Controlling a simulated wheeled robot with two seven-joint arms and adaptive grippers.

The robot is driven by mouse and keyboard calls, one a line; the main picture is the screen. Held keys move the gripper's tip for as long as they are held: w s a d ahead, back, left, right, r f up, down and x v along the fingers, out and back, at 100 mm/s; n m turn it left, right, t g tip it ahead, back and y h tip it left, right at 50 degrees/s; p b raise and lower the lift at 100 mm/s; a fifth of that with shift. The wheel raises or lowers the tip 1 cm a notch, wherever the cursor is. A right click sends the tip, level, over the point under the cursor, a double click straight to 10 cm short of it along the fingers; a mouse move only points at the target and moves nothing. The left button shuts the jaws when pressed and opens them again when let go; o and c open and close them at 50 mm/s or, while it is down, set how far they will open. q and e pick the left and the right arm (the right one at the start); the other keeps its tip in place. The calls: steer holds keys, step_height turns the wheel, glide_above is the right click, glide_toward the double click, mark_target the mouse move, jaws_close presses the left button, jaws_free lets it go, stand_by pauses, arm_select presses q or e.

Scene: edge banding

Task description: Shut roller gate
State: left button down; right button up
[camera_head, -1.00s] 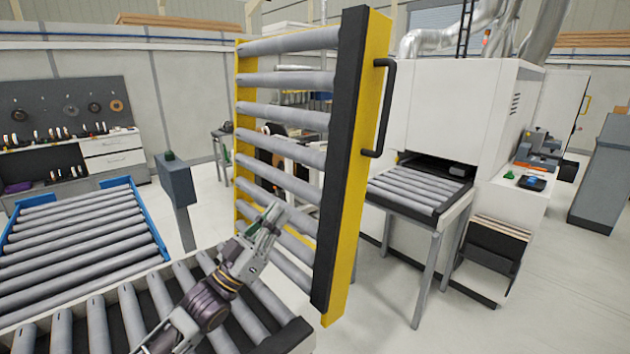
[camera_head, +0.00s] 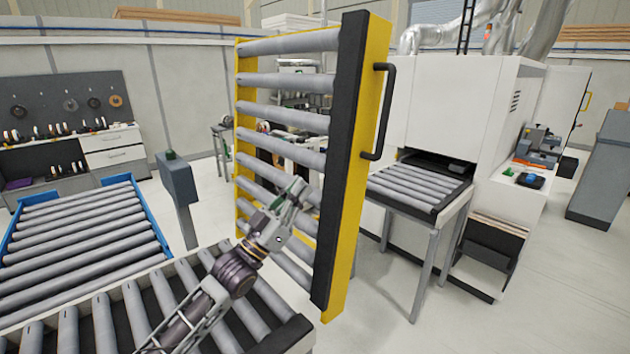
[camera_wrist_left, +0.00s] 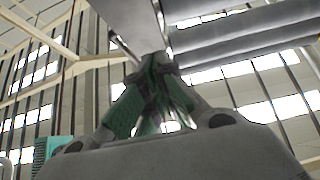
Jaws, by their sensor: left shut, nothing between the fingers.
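The roller gate (camera_head: 349,170) stands raised and nearly upright in the head view, a yellow and black frame with grey rollers and a black handle (camera_head: 384,112) on its right side. My left gripper (camera_head: 300,190) is shut and empty, in front of the gate's lower rollers, near the black side rail. In the left wrist view its green-padded fingers (camera_wrist_left: 155,85) meet at the tips, with grey gate rollers (camera_wrist_left: 240,45) above and to the right. I cannot tell whether the fingertips touch the gate. My right gripper is not in view.
A roller conveyor (camera_head: 75,335) lies at the lower left, with a blue-framed one (camera_head: 85,235) behind it. A grey post box (camera_head: 178,180) stands between it and the gate. The white machine's roller infeed (camera_head: 415,190) is right of the gate. Open floor lies at the lower right.

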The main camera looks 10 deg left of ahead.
mark_target(328, 167)
arm_select(q)
steer(key=shift+w+d+r+p, duration=0.1)
steer(key=shift+w+d+p, duration=0.3)
steer(key=shift+w+d, duration=0.5)
steer(key=shift+w+d+r+p, duration=0.1)
steer(key=shift+w+d+p, duration=0.25)
steer(key=shift+w+d, duration=0.55)
steer(key=shift+w+a, duration=0.2)
steer(key=shift+w+d, duration=0.1)
steer(key=shift+w, duration=0.1)
